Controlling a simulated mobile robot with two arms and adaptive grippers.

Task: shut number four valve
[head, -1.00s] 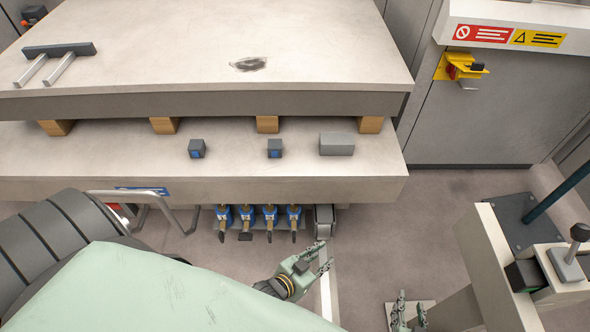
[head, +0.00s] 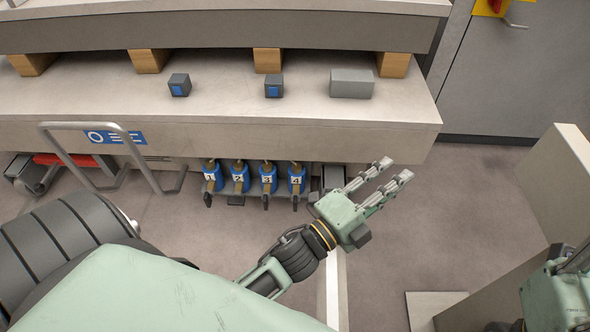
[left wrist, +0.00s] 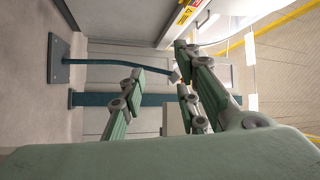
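The number four valve (head: 297,178) is blue with a white "4" plate, rightmost in a row under the machine's lower ledge. Its dark lever (head: 295,201) points downward below the body. Valves one (head: 212,177), two (head: 238,178) and three (head: 268,179) stand to its left. My left gripper (head: 393,170) is open and empty, right of valve four, fingers pointing up and right, apart from the valve. Its spread fingers also show in the left wrist view (left wrist: 150,100), with no valve in sight there. My right gripper (head: 575,262) is partly cut off at the lower right; its opening is unclear.
The ledge (head: 225,135) overhangs the valves and carries two small dark boxes and a grey block (head: 351,83). A bent metal rail (head: 112,160) stands left of the valves. Floor (head: 450,215) between is clear.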

